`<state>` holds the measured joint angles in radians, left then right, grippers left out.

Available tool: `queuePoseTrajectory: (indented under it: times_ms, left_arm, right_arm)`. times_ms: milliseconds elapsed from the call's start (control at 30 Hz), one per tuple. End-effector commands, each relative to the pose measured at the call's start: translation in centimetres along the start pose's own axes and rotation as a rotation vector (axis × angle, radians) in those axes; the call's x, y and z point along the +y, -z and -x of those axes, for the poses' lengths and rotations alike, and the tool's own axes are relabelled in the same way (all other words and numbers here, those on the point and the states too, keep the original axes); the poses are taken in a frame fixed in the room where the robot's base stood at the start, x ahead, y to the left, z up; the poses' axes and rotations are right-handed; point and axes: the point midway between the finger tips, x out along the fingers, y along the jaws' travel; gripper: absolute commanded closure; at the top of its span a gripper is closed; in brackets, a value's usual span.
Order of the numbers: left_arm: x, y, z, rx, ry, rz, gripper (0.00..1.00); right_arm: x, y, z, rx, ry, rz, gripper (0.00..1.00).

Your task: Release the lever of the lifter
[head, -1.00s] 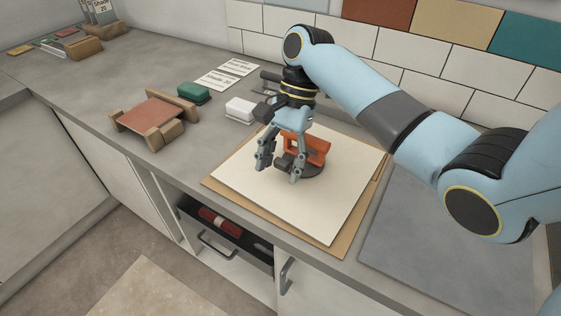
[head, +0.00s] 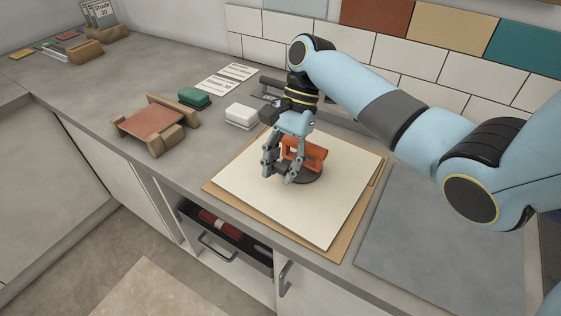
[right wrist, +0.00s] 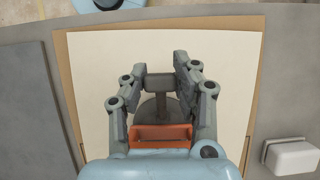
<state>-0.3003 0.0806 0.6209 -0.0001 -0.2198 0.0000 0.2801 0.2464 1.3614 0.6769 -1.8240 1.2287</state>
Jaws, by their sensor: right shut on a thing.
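The lifter has an orange handle (head: 313,154) and a round dark base (head: 308,173), which rests on a large cream tile (head: 320,220). In the right wrist view, its dark grey lever (right wrist: 160,83) reaches out from the base, away from the orange handle (right wrist: 160,135). My right gripper (head: 279,178) is low over the tile, with its fingers closed on the lever's end from both sides. The right wrist view also shows the fingers (right wrist: 160,72) either side of it. In the head view, the fingers mostly hide the lever. My left gripper is in neither view.
A brown board (head: 216,190) lies under the cream tile. A white block (head: 241,115), a green-topped block (head: 194,96) and a wooden holder with a terracotta tile (head: 150,121) stand to the left. A grey slab (head: 440,250) lies right. A drawer (head: 228,240) below is open.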

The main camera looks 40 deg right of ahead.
Motion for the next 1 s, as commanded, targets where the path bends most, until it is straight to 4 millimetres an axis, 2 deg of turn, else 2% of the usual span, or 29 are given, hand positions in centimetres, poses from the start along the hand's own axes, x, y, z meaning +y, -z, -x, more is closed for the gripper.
queuePoseTrajectory:
  times_ms: [67,333,367,567,867,1000]
  left_arm:
    - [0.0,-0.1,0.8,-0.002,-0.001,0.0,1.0]
    - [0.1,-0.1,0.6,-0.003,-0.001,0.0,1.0]
    - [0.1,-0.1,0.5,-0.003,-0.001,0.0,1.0]
    - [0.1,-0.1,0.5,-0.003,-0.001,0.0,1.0]
    - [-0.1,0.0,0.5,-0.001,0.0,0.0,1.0]
    - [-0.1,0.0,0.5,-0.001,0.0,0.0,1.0]
  right_arm:
    - [0.0,-0.1,0.4,-0.016,0.001,-0.001,1.0]
    - [0.0,0.1,0.2,-0.021,0.002,0.0,1.0]
    - [0.0,0.1,0.2,-0.021,0.002,0.0,0.71]
    - [0.0,0.0,0.2,-0.021,0.002,0.0,0.46]
    - [0.0,0.1,0.5,-0.02,0.002,0.0,0.46]
    - [-0.1,0.2,2.2,-0.017,0.003,-0.001,0.46]
